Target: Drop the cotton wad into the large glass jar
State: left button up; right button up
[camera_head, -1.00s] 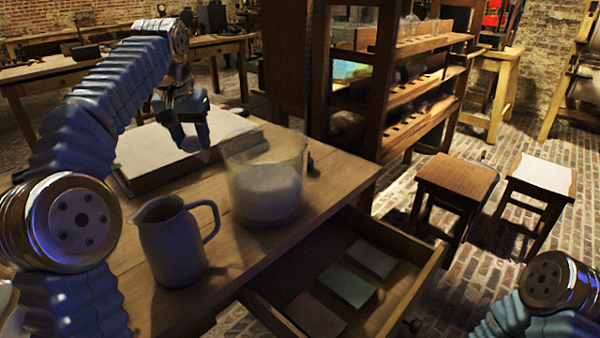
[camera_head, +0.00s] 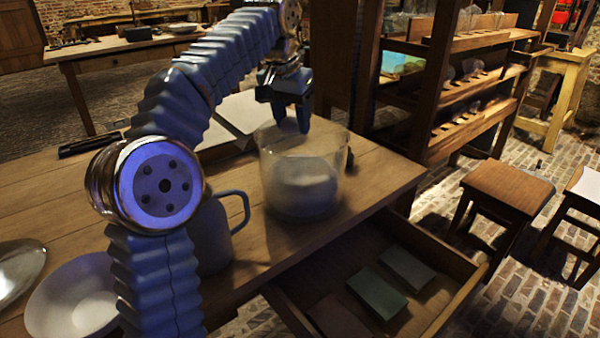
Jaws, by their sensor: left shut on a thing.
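The large glass jar (camera_head: 273,172) stands upright on the wooden table, with a whitish mass in its lower part. My left gripper (camera_head: 291,122) points down at the jar's rim, its fingertips overlapping the upper part of the glass in the picture. I cannot tell whether the tips are inside the jar or behind it. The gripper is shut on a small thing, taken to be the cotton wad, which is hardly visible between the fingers. My right gripper is out of view.
A grey jug (camera_head: 217,240) stands left of the jar, partly behind my left arm. A pale bowl (camera_head: 75,298) is at lower left. A large book (camera_head: 236,118) lies behind the jar. An open drawer (camera_head: 455,312) with several flat blocks juts out in front.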

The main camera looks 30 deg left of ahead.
pick_arm(q)
jog(key=shift+f, duration=0.45)
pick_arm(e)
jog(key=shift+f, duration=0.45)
pick_arm(q)
jog(key=o, duration=1)
jog(key=shift+r, duration=0.2)
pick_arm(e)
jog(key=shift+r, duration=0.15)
